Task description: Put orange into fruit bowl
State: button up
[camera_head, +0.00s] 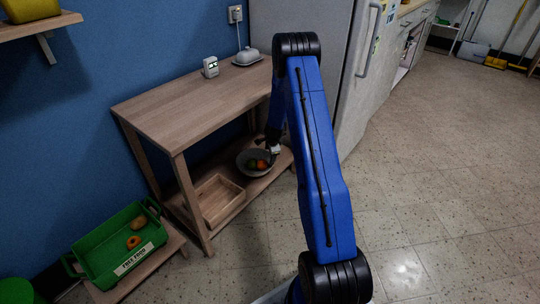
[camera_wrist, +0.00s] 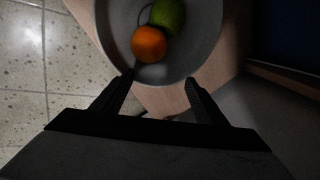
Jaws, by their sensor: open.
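The fruit bowl (camera_head: 243,170) is a grey bowl on the lower shelf of the wooden table; it also shows at the top of the wrist view (camera_wrist: 205,50). In it lie an orange (camera_wrist: 149,43) and a green fruit (camera_wrist: 168,14), side by side. My gripper (camera_wrist: 160,82) is open, its fingers apart at the near rim of the bowl. Nothing shows between the fingers, and the orange lies just beyond the tips, inside the bowl. In the head view my gripper (camera_head: 273,148) is partly hidden by my arm at the bowl's right side.
An empty wooden tray (camera_head: 218,203) sits left of the bowl on the shelf. The tabletop (camera_head: 185,105) is above the bowl. A fridge (camera_head: 350,100) stands to the right; the floor (camera_head: 430,190) is clear.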

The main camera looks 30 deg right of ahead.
jog(key=shift+r, duration=0.35)
jog(key=v, duration=1.2)
jog(key=shift+s+r, duration=0.1)
